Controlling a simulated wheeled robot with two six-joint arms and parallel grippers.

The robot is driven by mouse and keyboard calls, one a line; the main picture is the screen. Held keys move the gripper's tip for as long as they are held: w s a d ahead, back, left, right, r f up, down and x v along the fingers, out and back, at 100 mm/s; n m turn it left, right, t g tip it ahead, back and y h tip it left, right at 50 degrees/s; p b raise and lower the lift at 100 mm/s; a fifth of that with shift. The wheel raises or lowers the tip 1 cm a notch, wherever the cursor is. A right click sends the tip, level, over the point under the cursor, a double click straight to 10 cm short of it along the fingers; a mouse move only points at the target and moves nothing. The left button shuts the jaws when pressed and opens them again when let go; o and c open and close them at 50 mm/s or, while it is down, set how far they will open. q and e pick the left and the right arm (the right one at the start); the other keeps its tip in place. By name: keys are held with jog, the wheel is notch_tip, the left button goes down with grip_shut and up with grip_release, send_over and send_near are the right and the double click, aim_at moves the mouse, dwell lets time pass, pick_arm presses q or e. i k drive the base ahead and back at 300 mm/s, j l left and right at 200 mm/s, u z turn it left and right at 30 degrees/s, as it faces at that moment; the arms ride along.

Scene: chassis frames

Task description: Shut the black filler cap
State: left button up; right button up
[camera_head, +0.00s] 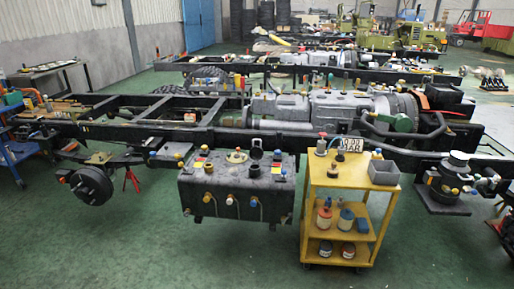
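A dark grey box-shaped tank (232,192) hangs on the near side of a truck chassis frame, left of the yellow cart. Several fittings stand on its top. A black filler cap (256,147) appears to stand up on the top, right of a yellowish round cap (236,156). At this size I cannot tell how far open the black cap is. A dark round fitting (252,170) sits in front of it. Neither of my grippers is in view.
A yellow cart (341,182) stands close to the tank's right end, with a grey bin (384,172) on top and several jars on its shelves. A wheel hub (92,186) is at the left. The green floor (150,255) in front of the tank is clear.

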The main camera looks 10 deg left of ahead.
aim_at(256, 153)
jog(key=i+j+z, duration=0.1)
jog(key=i, duration=0.45)
jog(key=i+j+z, duration=0.1)
jog(key=i+j, duration=0.15)
jog(key=i, duration=0.25)
